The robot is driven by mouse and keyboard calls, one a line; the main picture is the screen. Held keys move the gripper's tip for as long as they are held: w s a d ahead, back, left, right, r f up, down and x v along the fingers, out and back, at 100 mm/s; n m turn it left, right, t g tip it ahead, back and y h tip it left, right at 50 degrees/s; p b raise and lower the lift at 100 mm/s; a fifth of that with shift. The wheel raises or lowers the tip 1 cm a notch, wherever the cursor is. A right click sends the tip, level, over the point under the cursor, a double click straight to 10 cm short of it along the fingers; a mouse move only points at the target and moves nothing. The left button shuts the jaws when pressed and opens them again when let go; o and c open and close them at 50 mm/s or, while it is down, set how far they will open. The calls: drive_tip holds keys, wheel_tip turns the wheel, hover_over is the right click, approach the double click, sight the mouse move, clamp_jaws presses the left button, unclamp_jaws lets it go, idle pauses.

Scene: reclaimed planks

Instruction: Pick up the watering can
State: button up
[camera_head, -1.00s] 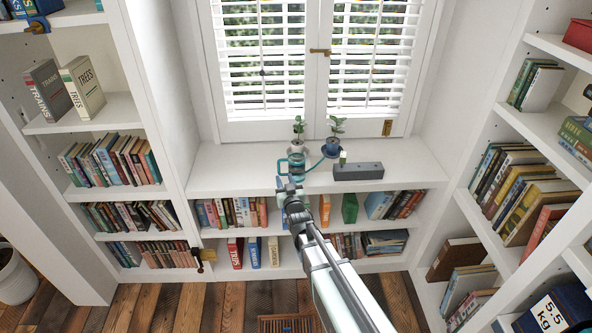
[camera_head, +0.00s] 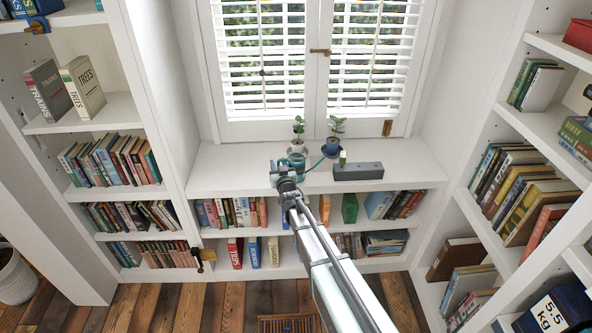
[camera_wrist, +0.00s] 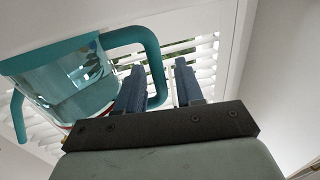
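The teal watering can (camera_head: 299,160) stands on the white window ledge, with its spout toward the right. Its lower left part is hidden behind my gripper (camera_head: 279,166) in the head view. In the wrist view the can's clear-looking, patterned body (camera_wrist: 75,82) fills the upper left, and its thick teal handle curves rightward and down. My gripper (camera_wrist: 160,64) has its two blue fingers apart. The handle's outer part shows between the fingers; I cannot tell whether either finger touches it.
Two small potted plants (camera_head: 299,130) (camera_head: 335,130) stand close behind the can. A grey box (camera_head: 358,171) lies to its right on the ledge (camera_head: 235,170). Bookshelves flank both sides, and shuttered windows rise behind. The ledge's left part is clear.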

clamp_jaws()
idle(0.3)
idle(0.3)
